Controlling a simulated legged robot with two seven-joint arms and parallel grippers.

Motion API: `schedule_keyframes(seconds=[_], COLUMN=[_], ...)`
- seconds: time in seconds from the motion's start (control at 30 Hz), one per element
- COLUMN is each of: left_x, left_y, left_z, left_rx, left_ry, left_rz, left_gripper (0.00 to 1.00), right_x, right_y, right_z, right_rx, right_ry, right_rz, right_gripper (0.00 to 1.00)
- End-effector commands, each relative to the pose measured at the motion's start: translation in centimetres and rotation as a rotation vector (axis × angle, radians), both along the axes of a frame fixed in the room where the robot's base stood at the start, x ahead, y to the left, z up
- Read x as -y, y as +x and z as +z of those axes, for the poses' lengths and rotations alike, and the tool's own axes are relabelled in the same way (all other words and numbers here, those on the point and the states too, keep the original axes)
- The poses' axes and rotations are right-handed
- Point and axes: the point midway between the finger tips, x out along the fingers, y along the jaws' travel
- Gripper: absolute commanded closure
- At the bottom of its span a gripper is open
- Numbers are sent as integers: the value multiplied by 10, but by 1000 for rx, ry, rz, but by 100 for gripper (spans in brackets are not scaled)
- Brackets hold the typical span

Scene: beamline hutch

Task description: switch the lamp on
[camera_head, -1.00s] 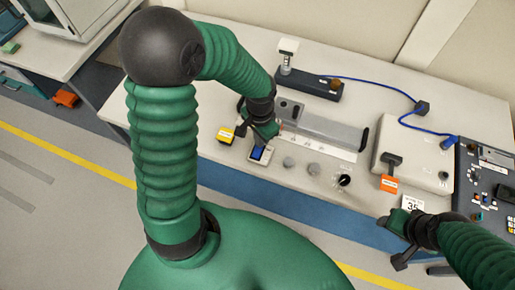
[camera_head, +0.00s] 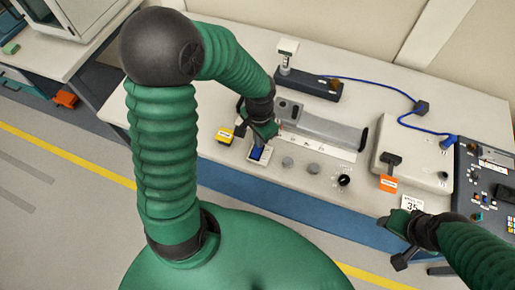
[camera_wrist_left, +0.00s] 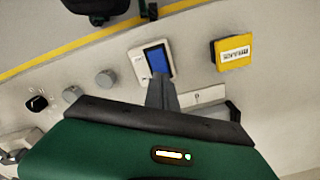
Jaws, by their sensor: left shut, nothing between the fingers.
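A switch with a blue rocker face in a white frame (camera_head: 257,154) sits at the front edge of the bench. It also shows in the left wrist view (camera_wrist_left: 151,62). My left gripper (camera_head: 261,143) is shut and empty, with its fingertips (camera_wrist_left: 160,84) over the lower part of the blue face. Whether they touch it I cannot tell. A small post with a white head (camera_head: 288,47) stands on a dark base at the back; whether it is the lamp is unclear. My right gripper (camera_head: 394,238) looks open and empty off the front edge.
A yellow labelled box (camera_head: 226,136) is left of the switch. Grey knobs (camera_head: 287,162) and a black dial (camera_head: 344,181) are right of it. A long grey instrument (camera_head: 325,128) lies behind. A light box (camera_head: 425,160) stands further right, with a blue cable (camera_head: 385,87) behind.

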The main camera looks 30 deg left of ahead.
Motion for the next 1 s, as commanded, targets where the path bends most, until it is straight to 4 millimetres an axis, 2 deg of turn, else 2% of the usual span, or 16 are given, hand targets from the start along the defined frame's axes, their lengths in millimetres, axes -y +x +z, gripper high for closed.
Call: schedule_keyframes(seconds=[1.0], left_x=[0], left_y=[0], left_z=[-8], left_rx=[0], left_ry=[0], left_rz=[0], left_gripper=[100], right_x=[0], right_y=[0], right_z=[-6], right_rx=[0], right_ry=[0], right_rz=[0], right_gripper=[48])
